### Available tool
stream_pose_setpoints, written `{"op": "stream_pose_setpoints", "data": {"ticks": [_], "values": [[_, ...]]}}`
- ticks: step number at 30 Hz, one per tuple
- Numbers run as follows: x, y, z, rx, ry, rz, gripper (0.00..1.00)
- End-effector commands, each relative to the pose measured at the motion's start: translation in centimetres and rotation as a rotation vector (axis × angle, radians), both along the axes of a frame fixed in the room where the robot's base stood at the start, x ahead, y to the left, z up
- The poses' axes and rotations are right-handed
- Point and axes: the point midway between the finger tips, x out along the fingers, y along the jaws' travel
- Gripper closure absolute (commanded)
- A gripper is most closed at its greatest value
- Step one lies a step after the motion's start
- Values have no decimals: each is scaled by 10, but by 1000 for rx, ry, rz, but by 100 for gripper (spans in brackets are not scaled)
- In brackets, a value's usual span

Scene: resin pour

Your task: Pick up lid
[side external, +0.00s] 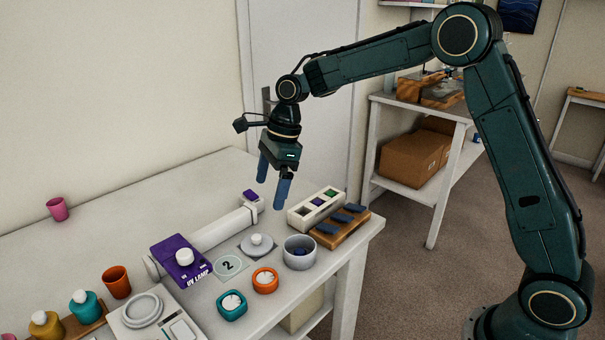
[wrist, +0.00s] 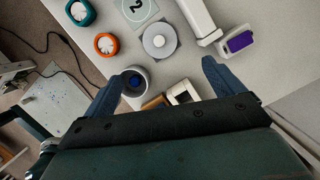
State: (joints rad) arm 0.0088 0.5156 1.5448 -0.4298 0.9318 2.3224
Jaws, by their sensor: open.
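In the wrist view the two fingers of my gripper (wrist: 170,72) stand wide apart. A grey round pot (side external: 300,254) with dark blue contents stands just right of the lid, its top uncovered.
A white block with compartments (side external: 316,207) and a wooden rack with dark blue pieces (side external: 341,227) lie right of the lid. An orange timer (side external: 265,281), a teal timer (side external: 232,305), a "2" card (side external: 230,267) and a purple UV lamp (side external: 179,262) lie nearby.

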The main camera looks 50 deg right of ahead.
Motion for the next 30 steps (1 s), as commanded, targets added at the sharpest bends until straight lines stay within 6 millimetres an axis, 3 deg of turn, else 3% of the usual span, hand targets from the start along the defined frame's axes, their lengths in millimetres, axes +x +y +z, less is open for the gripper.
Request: {"op": "stream_pose_setpoints", "data": {"ticks": [18,30], "values": [[7,19,-74,0,3,3,7],[8,21,-82,-1,1,2,7]]}}
